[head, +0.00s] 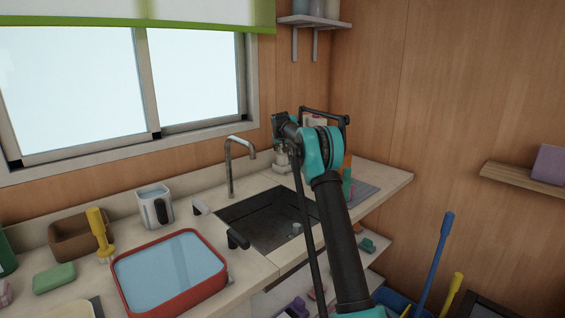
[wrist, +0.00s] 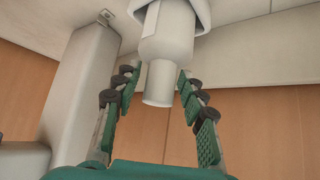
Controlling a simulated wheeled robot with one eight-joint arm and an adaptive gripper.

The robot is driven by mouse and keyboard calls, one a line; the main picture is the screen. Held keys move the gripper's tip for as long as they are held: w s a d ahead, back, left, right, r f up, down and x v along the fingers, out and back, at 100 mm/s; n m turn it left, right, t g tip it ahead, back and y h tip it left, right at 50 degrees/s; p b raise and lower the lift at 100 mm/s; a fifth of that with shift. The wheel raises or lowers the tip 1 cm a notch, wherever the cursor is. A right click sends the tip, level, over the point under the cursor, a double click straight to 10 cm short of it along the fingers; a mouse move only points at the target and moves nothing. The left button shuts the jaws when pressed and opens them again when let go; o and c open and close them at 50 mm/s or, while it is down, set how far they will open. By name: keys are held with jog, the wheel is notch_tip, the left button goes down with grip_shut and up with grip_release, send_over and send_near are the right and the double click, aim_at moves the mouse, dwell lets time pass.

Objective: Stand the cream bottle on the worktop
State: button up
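In the wrist view a pale cream bottle (wrist: 168,40) has its wide part at the top of the picture and its narrow end pointing down the picture, between my fingers. My gripper (wrist: 158,78) is open, with one green-padded finger on each side of the narrow end. A gap shows on both sides, so the fingers look clear of it. In the head view a small pale object (head: 281,160), perhaps this bottle, shows low behind the sink beside my wrist. My arm hides much there. The worktop (head: 262,268) runs along the wall.
A sink (head: 262,228) with a tall tap (head: 231,165) lies left of my arm. A pale post (wrist: 78,95) rises beside my left-hand finger in the wrist view.

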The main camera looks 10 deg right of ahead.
grip_shut()
jog(key=shift+r, duration=2.4)
